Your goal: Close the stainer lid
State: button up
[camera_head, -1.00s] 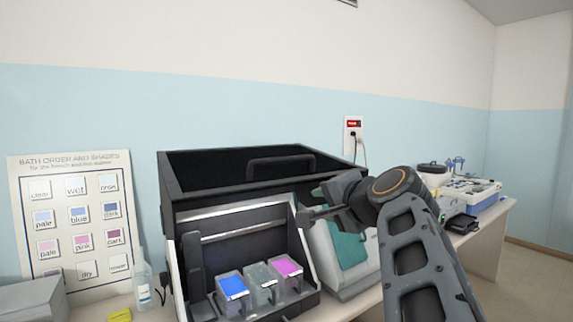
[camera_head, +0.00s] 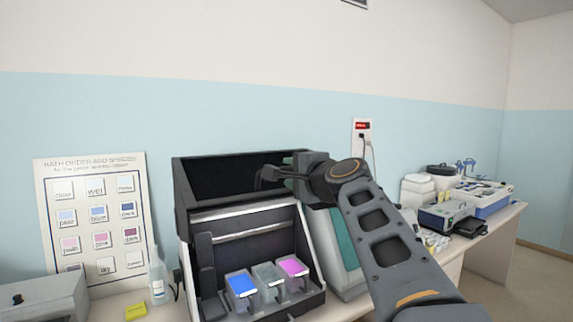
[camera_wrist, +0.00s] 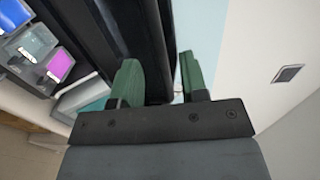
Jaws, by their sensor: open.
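The stainer is a dark box with a light front frame (camera_head: 187,258). Its black lid (camera_head: 222,181) stands raised at the top, so the inside is exposed. Inside stand blue (camera_head: 240,285), grey (camera_head: 269,276) and magenta (camera_head: 293,267) baths. My gripper (camera_head: 272,175) is open at the right part of the lid, where it covers the handle's place. In the wrist view, the green fingers of my gripper (camera_wrist: 158,62) are spread, with a dark edge of the lid (camera_wrist: 145,30) showing between them. I cannot tell whether they touch it.
A white device with a teal panel (camera_head: 346,245) stands right of the stainer. A bottle (camera_head: 157,279), a yellow block (camera_head: 135,312) and a shade chart (camera_head: 95,220) are at the left. More equipment (camera_head: 447,214) lines the right bench. The wall is close behind.

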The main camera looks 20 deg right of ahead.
aim_at(286, 170)
jog(key=shift+w+a+f+p, duration=0.15)
jog(key=shift+w+p, duration=0.2)
jog(key=shift+w, duration=1.3)
grip_shut()
